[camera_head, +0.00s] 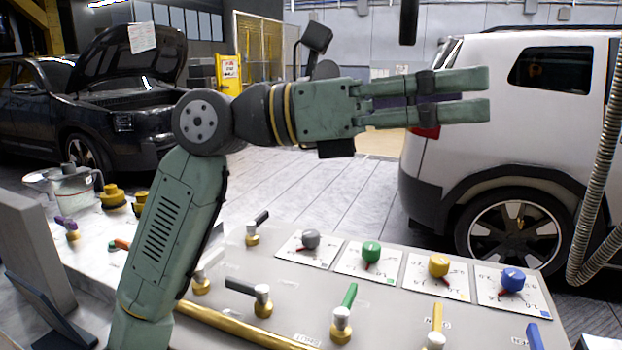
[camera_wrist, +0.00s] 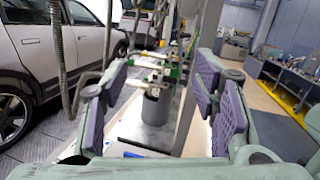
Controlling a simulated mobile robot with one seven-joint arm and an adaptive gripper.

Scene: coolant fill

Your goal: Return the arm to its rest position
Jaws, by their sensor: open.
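My arm rises from the lower left in the head view and bends at the elbow. My gripper (camera_head: 488,95) points to the right, held well above the panel. Its two fingers are apart, with nothing between them. In the wrist view the purple finger pads of my gripper (camera_wrist: 160,100) stand wide apart. Past them stands a grey cylinder (camera_wrist: 155,108) on a pale surface, not touched by the pads.
Below my arm is a panel (camera_head: 290,285) with valve levers and several coloured knobs, such as a green one (camera_head: 371,252). A clear jug (camera_head: 75,185) stands at left. A white car (camera_head: 450,135) and a dark car (camera_head: 110,95) stand behind. A hose (camera_head: 600,190) hangs at right.

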